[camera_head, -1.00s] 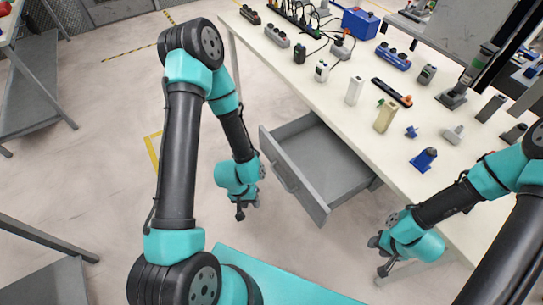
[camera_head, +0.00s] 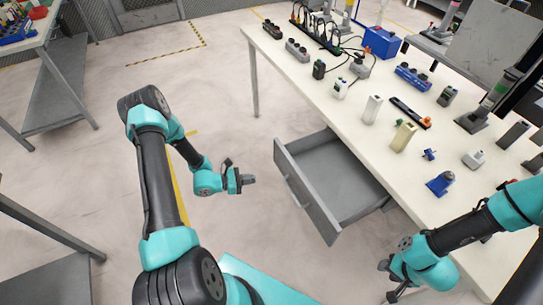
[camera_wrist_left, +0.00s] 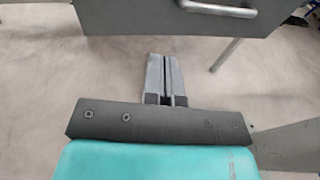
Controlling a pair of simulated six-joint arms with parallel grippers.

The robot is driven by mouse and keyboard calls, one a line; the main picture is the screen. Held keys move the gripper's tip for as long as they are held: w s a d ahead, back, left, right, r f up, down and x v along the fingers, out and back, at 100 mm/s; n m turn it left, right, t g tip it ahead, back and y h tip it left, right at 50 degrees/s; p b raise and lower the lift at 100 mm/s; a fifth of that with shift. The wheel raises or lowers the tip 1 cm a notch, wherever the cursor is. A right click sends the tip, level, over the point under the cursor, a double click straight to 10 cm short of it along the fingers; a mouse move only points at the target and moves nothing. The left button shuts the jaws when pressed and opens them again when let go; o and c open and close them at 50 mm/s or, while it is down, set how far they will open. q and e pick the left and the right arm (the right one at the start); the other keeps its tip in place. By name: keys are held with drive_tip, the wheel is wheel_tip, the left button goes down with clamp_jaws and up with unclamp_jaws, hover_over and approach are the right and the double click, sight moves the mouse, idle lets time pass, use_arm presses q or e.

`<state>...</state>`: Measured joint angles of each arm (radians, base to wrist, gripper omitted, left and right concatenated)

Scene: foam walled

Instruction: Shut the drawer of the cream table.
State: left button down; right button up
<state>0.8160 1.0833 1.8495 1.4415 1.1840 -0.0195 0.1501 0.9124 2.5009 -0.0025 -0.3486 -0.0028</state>
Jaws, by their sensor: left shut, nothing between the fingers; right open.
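The cream table (camera_head: 330,82) runs from the upper middle to the right. Its grey drawer (camera_head: 340,178) is pulled well out under the near edge and looks empty. The drawer front faces left toward my left arm and has a bar handle (camera_head: 293,190). The front and handle (camera_wrist_left: 218,8) also show at the top of the left wrist view. My left gripper (camera_head: 250,180) is shut and empty, pointing at the drawer front with a gap between. Its closed fingers (camera_wrist_left: 166,75) are below the handle in the wrist view. My right gripper (camera_head: 390,282) hangs beside the table at the lower right, open.
Power strips (camera_head: 412,78), a blue box (camera_head: 382,42), a white block (camera_head: 372,110) and a beige block (camera_head: 403,137) stand on the tabletop. A grey shelf rack (camera_head: 70,85) is at the left.

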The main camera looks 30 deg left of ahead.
sight(277, 154)
use_arm(q)
drive_tip(key=w+a+r+n+t+y, duration=0.1)
drive_tip(key=w+a+n+t+y, duration=0.1)
drive_tip(key=a+t, duration=0.2)
drive_tip(key=shift+w+a+n, duration=0.3)
drive_tip(key=shift+a, duration=0.6)
drive_tip(key=x, duration=1.2)
drive_tip(key=shift+w+d, duration=0.2)
drive_tip(key=shift+d, duration=0.05)
drive_tip(key=shift+x, duration=0.75)
